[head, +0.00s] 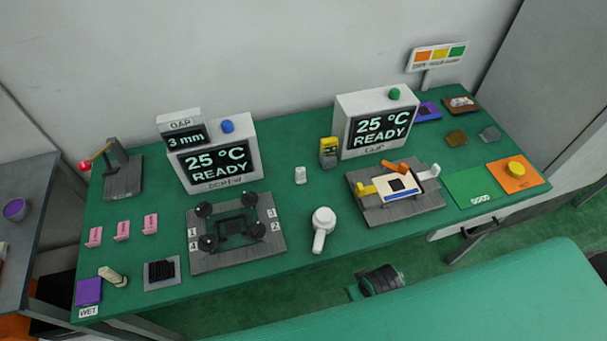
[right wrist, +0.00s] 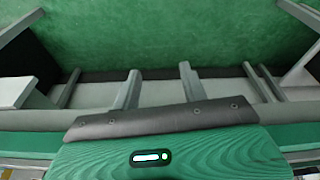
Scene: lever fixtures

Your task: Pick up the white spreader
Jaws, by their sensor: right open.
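A white tool (head: 322,228) with a round head and a short handle lies near the front middle of the green table. It looks most like the spreader, but its shape is too small to be sure. A cream stubby piece (head: 112,276) lies at the front left. In the right wrist view, two grey prongs that look like the fingers of my right gripper (right wrist: 160,68) stand apart with nothing between them, over the green floor. The spreader is not in that view. My left gripper is not in view.
A grey fixture with black knobs (head: 198,264) stands left of the white tool. Another grey fixture (head: 410,212) with yellow, white and orange levers stands to its right. A small white cylinder (head: 300,175) and two display boxes (head: 254,160) stand behind. The table around the white tool is clear.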

